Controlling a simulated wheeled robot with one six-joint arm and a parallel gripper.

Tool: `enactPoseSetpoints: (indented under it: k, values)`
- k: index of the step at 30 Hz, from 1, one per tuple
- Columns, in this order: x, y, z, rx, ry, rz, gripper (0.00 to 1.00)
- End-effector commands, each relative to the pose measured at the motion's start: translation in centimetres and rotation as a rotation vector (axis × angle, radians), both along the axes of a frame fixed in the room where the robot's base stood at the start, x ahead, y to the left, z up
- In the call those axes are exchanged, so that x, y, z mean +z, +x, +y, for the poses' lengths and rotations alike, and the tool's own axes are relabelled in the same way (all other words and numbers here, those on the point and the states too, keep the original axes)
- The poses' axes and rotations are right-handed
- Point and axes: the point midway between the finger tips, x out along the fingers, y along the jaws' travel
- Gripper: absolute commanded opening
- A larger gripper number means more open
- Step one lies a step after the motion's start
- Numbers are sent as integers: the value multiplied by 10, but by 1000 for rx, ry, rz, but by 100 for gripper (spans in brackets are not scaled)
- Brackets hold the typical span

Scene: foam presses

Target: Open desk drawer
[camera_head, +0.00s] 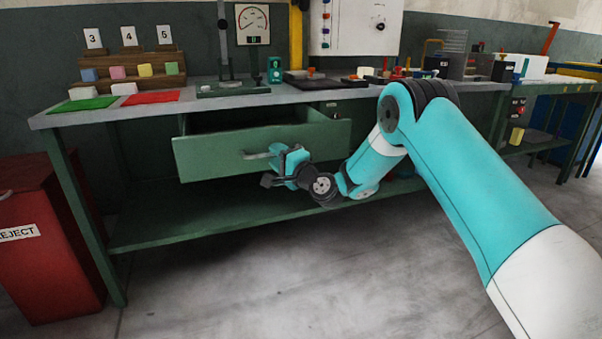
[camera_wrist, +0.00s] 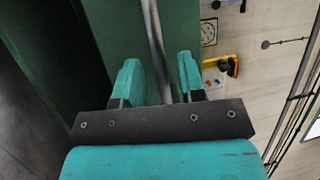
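The green desk drawer (camera_head: 210,154) stands pulled out from under the grey worktop, and its dark inside shows above the front panel. Its grey bar handle (camera_head: 256,156) is on the front panel. My teal gripper (camera_head: 276,160) is at the right part of this handle. In the wrist view, the handle (camera_wrist: 154,38) runs between the two teal fingers of my gripper (camera_wrist: 159,65). The fingers stand apart, with a gap showing on each side of the bar. The drawer front (camera_wrist: 108,30) fills the area behind the fingers.
The worktop (camera_head: 310,97) carries a red mat (camera_head: 151,98), a green mat (camera_head: 83,104), a block rack (camera_head: 134,70) and a press stand (camera_head: 233,87). A lower shelf (camera_head: 190,216) lies beneath the drawer. A red reject bin (camera_head: 45,255) stands at left. The floor in front is clear.

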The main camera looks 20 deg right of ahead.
Motion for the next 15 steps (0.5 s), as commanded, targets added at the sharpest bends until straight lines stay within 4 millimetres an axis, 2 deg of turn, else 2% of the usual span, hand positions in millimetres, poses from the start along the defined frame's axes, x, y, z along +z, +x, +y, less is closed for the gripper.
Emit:
enactPoseSetpoints:
  k: [10,15]
  values:
    - [-18,-67,-31,-6,6,5,37]
    - [-25,-86,-38,-4,2,-2,37]
